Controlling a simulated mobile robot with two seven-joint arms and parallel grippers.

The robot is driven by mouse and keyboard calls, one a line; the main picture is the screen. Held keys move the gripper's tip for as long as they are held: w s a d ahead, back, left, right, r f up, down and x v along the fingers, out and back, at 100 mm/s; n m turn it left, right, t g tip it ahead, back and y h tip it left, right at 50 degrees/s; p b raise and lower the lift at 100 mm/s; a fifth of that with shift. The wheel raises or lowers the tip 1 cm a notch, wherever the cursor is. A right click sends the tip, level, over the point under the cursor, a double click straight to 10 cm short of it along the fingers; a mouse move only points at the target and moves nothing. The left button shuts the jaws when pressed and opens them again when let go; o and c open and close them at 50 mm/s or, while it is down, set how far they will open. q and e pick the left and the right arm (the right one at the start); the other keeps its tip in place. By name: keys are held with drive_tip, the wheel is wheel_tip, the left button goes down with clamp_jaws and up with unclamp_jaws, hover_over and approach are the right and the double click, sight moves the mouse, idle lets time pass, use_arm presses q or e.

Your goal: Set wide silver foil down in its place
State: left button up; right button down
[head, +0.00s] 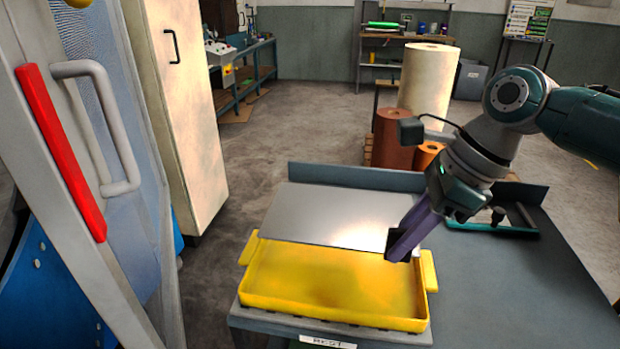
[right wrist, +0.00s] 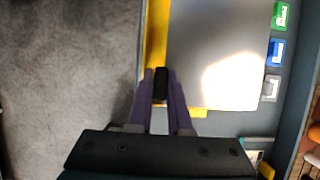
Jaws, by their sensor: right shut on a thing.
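The wide silver foil (head: 335,213) is a flat, shiny sheet over the back part of the yellow tray (head: 305,319). My right gripper (head: 400,243) is shut at the foil's near right corner, its purple fingers slanting down to dark tips. In the right wrist view the gripper (right wrist: 161,86) is at the foil's (right wrist: 210,55) left edge. A yellow strip of the tray (right wrist: 156,35) shows beside the foil. Whether the foil touches the tray or hangs just above it, I cannot tell. My left gripper is not in view.
The grey table (head: 500,290) has free room at the right. A raised edge (head: 350,175) runs along its back. A teal-edged holder (head: 495,228) lies behind my right arm. Orange-brown rolls (head: 390,140) and a tall cream roll (head: 427,85) stand beyond.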

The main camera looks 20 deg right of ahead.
drive_tip(key=shift+r+p, duration=0.2)
drive_tip(key=shift+p, duration=0.25)
drive_tip(key=shift+f, duration=0.1)
drive_tip(key=shift+f+b, duration=3.15)
drive_tip(key=shift+f, duration=2.3)
drive_tip(key=shift+f+b, duration=0.4)
drive_tip(key=shift+f, duration=0.2)
drive_tip(key=c, duration=0.8)
unclamp_jaws()
drive_tip(key=shift+o, duration=0.2)
